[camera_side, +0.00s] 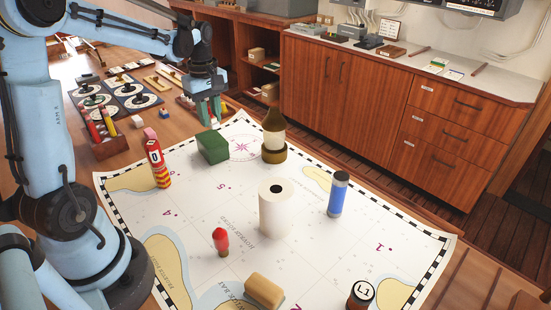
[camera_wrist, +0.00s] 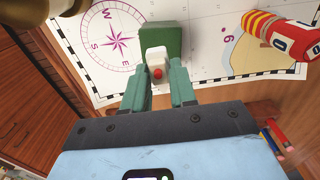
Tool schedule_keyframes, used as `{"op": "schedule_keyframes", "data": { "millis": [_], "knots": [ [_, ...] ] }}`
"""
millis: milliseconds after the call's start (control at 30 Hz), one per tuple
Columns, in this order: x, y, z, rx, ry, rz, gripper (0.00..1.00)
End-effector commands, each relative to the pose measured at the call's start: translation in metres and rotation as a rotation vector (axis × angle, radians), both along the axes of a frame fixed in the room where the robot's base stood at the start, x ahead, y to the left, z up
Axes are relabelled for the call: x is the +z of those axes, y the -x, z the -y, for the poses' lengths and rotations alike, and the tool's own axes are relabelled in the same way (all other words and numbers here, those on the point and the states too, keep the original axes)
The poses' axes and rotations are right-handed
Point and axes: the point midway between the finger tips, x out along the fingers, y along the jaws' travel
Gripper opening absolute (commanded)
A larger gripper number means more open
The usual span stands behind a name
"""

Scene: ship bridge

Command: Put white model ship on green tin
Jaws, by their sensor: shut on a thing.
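The white model ship (camera_wrist: 155,58), with a red round part on it, sits between the fingers of my gripper (camera_wrist: 159,72) in the wrist view. My gripper is shut on it. The green tin (camera_wrist: 161,37) is a box shape just beyond the ship there, and the ship hides part of it. In the side view the green tin (camera_side: 212,147) lies on the chart, and my gripper (camera_side: 208,112) is above and behind it, apart from it. The ship is mostly hidden by the fingers in the side view.
A white roll (camera_side: 275,208) and a blue cylinder (camera_side: 338,194) stand nearer. A wooden pen box (camera_side: 107,143) is at the left.

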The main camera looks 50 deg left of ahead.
Motion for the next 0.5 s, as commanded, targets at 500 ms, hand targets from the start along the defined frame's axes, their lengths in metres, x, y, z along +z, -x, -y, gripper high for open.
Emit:
{"op": "schedule_keyframes", "data": {
  "millis": [500],
  "knots": [
    [-0.045, 0.0, -0.011, -0.001, 0.0, 0.0, 0.0]
  ]
}}
